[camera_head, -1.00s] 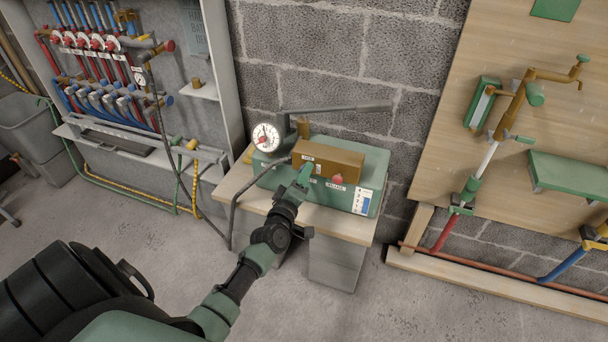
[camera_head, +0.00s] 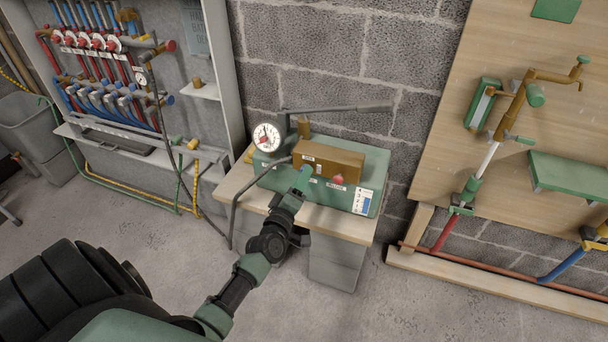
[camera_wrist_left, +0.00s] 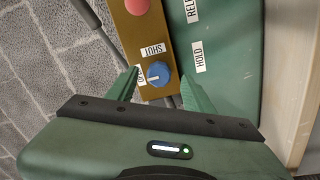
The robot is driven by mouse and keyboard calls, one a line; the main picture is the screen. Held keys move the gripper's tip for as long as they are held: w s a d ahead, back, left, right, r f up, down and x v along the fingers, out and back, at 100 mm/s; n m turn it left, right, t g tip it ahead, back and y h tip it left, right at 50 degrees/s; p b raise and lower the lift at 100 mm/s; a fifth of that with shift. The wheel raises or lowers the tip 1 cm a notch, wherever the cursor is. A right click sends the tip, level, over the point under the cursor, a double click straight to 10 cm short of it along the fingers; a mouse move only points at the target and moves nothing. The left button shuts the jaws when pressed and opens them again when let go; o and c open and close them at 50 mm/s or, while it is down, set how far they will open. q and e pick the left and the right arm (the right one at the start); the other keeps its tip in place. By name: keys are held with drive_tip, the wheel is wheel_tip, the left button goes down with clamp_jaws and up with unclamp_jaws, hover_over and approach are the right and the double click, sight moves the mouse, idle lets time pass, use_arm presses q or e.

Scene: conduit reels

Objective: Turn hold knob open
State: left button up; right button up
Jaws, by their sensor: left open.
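The blue hold knob (camera_wrist_left: 158,74) sits on the end of a brown block, with a small white mark on its lower left part. Labels reading OPEN (camera_wrist_left: 140,75) and SHUT (camera_wrist_left: 153,50) are beside it. My left gripper (camera_wrist_left: 160,76) is open, its two green fingers on either side of the knob; I cannot tell whether they touch it. In the head view my left gripper (camera_head: 303,179) is at the front left of the brown block (camera_head: 340,162), and the knob is hidden there. My right gripper is not in view.
The block is on a green pump unit (camera_head: 372,181) on a small bench (camera_head: 236,182). A red knob (camera_head: 338,179), a round gauge (camera_head: 266,137) and a long grey lever (camera_head: 345,108) are close by. A black hose (camera_head: 234,215) runs at the left.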

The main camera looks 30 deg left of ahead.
use_arm(q)
drive_tip(key=v, duration=0.5)
drive_tip(key=shift+s, duration=0.15)
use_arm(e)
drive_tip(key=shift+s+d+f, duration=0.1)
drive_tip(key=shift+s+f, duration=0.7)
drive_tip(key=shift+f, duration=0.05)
